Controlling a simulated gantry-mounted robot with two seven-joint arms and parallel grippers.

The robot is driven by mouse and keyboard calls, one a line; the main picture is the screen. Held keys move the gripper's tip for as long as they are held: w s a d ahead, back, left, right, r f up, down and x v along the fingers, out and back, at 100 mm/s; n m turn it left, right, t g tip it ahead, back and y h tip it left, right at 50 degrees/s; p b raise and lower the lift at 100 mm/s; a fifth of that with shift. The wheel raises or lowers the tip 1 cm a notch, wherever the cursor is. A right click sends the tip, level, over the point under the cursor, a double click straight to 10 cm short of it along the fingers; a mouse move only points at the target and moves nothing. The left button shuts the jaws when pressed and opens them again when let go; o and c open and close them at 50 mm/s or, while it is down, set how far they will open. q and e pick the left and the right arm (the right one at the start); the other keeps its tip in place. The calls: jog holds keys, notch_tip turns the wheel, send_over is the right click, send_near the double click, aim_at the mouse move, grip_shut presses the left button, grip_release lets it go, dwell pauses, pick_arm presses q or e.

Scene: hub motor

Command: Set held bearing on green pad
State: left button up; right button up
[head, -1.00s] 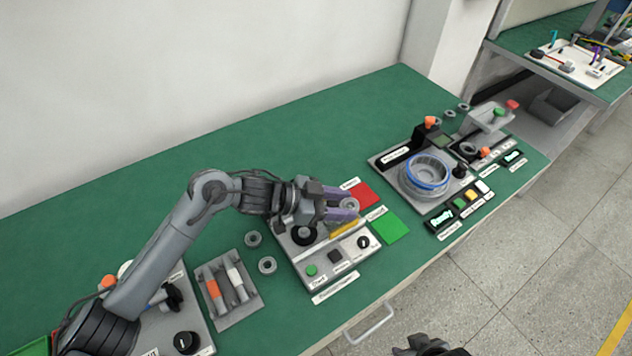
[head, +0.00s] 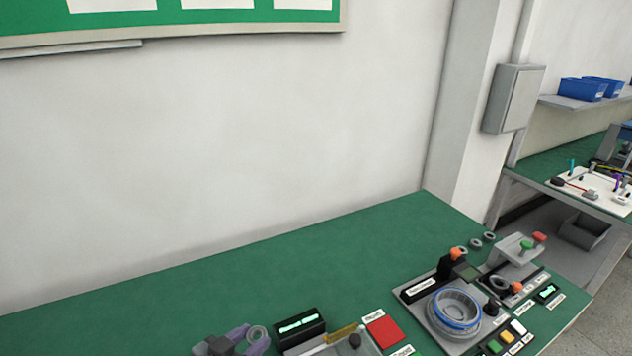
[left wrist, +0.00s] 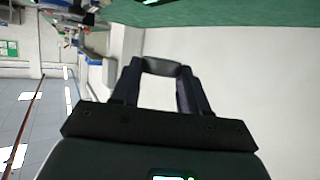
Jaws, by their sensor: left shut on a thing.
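My left gripper (head: 240,342) shows at the bottom edge of the head view, with purple-grey fingers shut on a grey ring-shaped bearing (head: 257,334). In the left wrist view the bearing (left wrist: 165,68) sits edge-on between the two fingertips (left wrist: 158,88), with pale wall and floor behind it. The red pad (head: 385,332) lies to the right of the gripper. A white label (head: 403,351) shows below the red pad; the green pad itself is cut off by the bottom edge. My right gripper is not in view.
A black display box (head: 300,326) stands just right of the held bearing, by a grey machine with a yellow part (head: 342,333). Further right is a station with a blue-ringed hub (head: 457,308). The bench's back middle (head: 300,270) is clear.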

pick_arm(q)
jog(key=s+a+n+t+y, duration=0.1)
jog(key=s+a+n+y, duration=0.2)
jog(key=a, duration=0.4)
jog(key=s+r+n+y+p, duration=0.1)
jog(key=s+r+p, duration=0.2)
jog(key=r+p, duration=0.9)
jog(key=s+r+n+t+y+p, duration=0.1)
jog(key=r+p, duration=1.1)
jog(key=p, duration=1.4)
jog(key=shift+s+a+n+y, duration=0.25)
jog(key=shift+s+n+y, duration=0.25)
jog(key=shift+s+y, duration=0.5)
